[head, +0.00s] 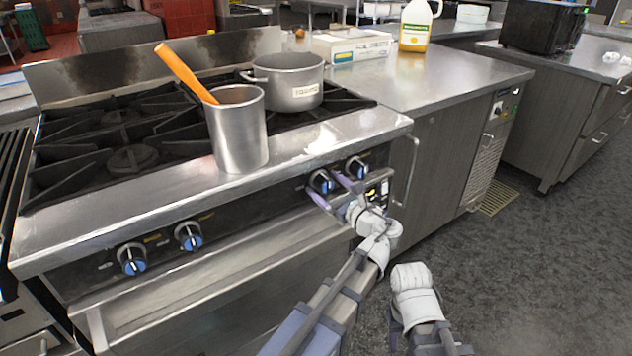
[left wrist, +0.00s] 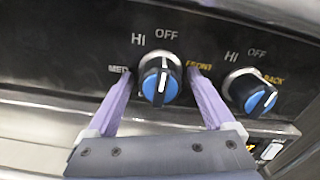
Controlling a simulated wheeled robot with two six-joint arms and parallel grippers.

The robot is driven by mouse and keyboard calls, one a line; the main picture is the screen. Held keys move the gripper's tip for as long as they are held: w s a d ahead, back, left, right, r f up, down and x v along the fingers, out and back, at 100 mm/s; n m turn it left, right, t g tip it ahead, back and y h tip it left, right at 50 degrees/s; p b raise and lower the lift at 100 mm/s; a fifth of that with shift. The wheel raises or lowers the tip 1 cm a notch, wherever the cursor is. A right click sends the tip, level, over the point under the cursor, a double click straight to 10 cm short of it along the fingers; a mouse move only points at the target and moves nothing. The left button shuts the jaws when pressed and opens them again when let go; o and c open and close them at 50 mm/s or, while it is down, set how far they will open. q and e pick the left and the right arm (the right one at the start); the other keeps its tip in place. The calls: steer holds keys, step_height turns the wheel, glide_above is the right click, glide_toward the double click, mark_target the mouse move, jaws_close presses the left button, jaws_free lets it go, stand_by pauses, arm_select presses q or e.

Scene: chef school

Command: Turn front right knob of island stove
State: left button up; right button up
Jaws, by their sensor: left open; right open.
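The front right knob, black and blue and labelled FRONT, shows in the left wrist view (left wrist: 160,84) and on the stove's front panel in the head view (head: 321,182). Its white mark points up, close to OFF. My left gripper (head: 331,189) is open, its purple fingers on either side of this knob, also in the left wrist view (left wrist: 159,78). I cannot tell whether they touch it. The knob labelled BACK (left wrist: 250,92) sits just right of the fingers, also in the head view (head: 356,167). My right gripper's fingers do not show.
Two more knobs (head: 132,259) (head: 188,236) sit at the panel's left. A vertical bar (head: 412,165) stands at the stove's right corner.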

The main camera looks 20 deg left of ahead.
arm_select(q)
steer(key=shift+c, duration=0.4)
steer(key=c, duration=1.3)
